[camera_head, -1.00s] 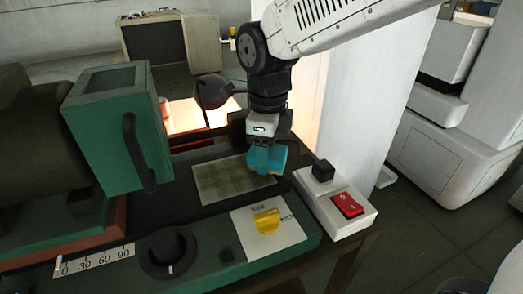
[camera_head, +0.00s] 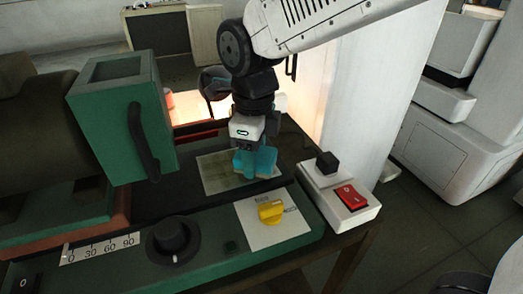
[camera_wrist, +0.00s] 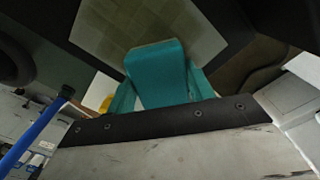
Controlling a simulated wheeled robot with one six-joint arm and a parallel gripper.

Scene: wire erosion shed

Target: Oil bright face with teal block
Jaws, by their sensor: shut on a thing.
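The bright face is a flat, pale olive plate (camera_head: 217,178) with a faint grid of lighter and darker patches, lying on the dark machine bed. In the wrist view the plate (camera_wrist: 140,22) spreads beyond the block. My gripper (camera_head: 253,150) points down over the plate's right part, shut on the teal block (camera_head: 262,166). In the wrist view the teal block (camera_wrist: 158,72) sits between my teal fingers, its far end over the plate. The block covers part of the plate; I cannot tell whether it touches it.
A green housing (camera_head: 118,120) with a black handle stands left of the plate. A yellow knob (camera_head: 271,211), a black dial (camera_head: 172,243) and a white box with a red switch (camera_head: 351,197) lie in front and right. A white column (camera_head: 365,100) rises behind.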

